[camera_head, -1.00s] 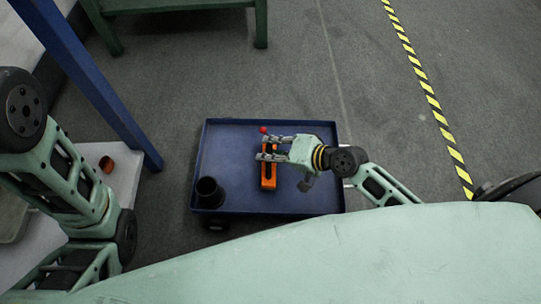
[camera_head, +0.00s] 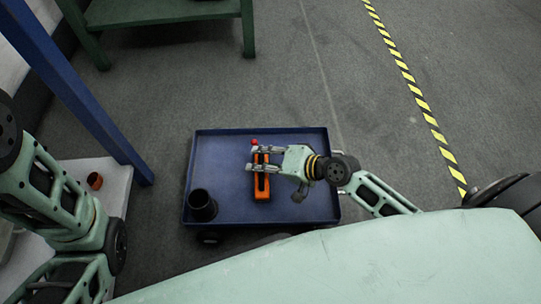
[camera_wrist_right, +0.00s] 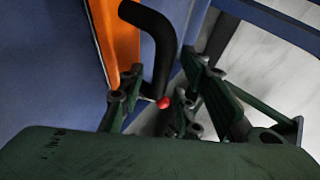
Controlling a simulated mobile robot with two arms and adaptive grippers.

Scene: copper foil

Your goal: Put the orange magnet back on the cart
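The orange magnet (camera_head: 262,187) is a long orange block on the blue cart tray (camera_head: 297,208), near its middle. A red knob (camera_head: 254,141) shows at its far end. My right gripper (camera_head: 251,159) reaches over it from the right, its two fingers spread and crossing above the orange body. In the right wrist view the orange side (camera_wrist_right: 117,45) shows at upper left, with a black curved handle (camera_wrist_right: 160,38) and the red knob (camera_wrist_right: 164,103) between my parted fingers (camera_wrist_right: 162,100). I cannot tell whether a finger touches it. My left arm shows at the left; its gripper is out of view.
A black cup (camera_head: 203,207) stands in the tray's near left corner. A white surface (camera_head: 118,182) with a small orange-brown ring (camera_head: 95,181) lies left, beside a blue post (camera_head: 88,100). A green table (camera_head: 165,10) stands at the back.

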